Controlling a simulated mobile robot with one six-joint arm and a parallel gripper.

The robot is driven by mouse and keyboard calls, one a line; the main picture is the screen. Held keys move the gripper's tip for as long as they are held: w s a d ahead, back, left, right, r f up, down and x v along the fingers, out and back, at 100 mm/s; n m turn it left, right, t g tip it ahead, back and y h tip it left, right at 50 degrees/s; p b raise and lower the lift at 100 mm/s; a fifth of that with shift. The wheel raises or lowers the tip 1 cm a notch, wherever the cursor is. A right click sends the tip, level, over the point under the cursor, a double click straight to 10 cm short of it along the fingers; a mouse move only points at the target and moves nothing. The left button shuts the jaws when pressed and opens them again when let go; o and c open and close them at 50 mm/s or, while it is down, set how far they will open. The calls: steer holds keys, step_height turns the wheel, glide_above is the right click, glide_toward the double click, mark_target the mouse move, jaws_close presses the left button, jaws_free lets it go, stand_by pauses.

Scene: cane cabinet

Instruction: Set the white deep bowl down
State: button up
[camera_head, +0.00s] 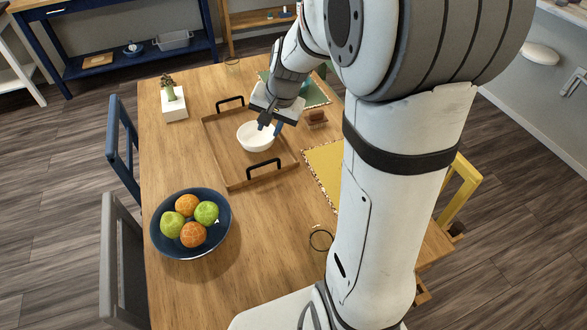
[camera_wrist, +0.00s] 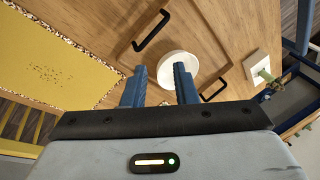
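The white deep bowl (camera_head: 256,138) sits upright inside the wooden tray (camera_head: 233,182) on the table, and it appears empty. In the wrist view the bowl (camera_wrist: 177,64) lies beyond the fingertips, partly covered by the right finger. My gripper (camera_head: 270,126) is above the bowl's far right rim in the head view. In the wrist view my gripper (camera_wrist: 160,72) has its two blue fingers apart, with bare wood showing between them. Nothing is held between the fingers.
A dark blue bowl of apples and oranges (camera_head: 187,252) stands near the front left. A white planter (camera_head: 174,107) is at the back left. The tray has two black handles (camera_head: 263,168). A yellow placemat (camera_head: 323,165) lies right of the tray. The left part of the tray is clear.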

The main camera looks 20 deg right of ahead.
steer(key=s+a+r+n+h, duration=0.1)
steer(key=s+r+n, duration=0.1)
steer(key=s, duration=0.8)
steer(key=s+r+n+h, duration=0.1)
steer(key=s+r+n, duration=0.2)
steer(key=s, duration=0.7)
steer(key=shift+a+n+g, duration=0.3)
steer(key=shift+a+n, duration=0.05)
steer(key=shift+n, duration=0.75)
